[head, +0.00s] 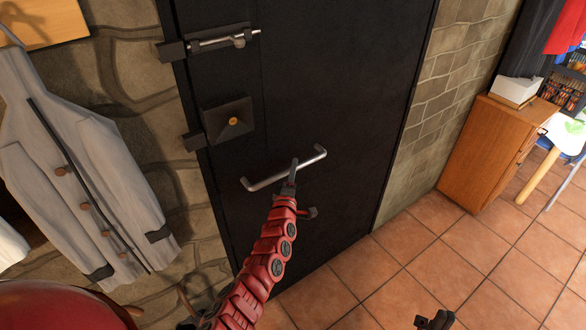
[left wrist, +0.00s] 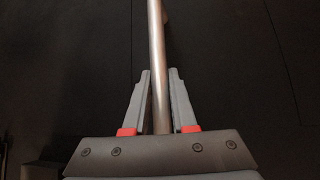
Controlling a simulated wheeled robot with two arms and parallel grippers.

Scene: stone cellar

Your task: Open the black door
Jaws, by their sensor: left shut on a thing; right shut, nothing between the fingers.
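The black door (head: 340,85) fills the middle of the head view and appears flush in the wall. A silver bar handle (head: 262,184) is fixed on it at a slant. My left gripper (head: 292,172) is at the middle of this handle, at the end of my red arm. In the left wrist view the handle bar (left wrist: 157,75) runs between the two fingers of my left gripper (left wrist: 160,100), which is shut on it. My right gripper (head: 436,321) shows only in part at the bottom edge, over the floor, shut and away from the door.
A sliding bolt (head: 222,41) and a lock box (head: 228,119) with a yellow knob sit on the door's left side. A grey coat (head: 85,190) hangs on the stone wall at left. A wooden cabinet (head: 485,150) stands at right. The tiled floor (head: 400,265) before the door is clear.

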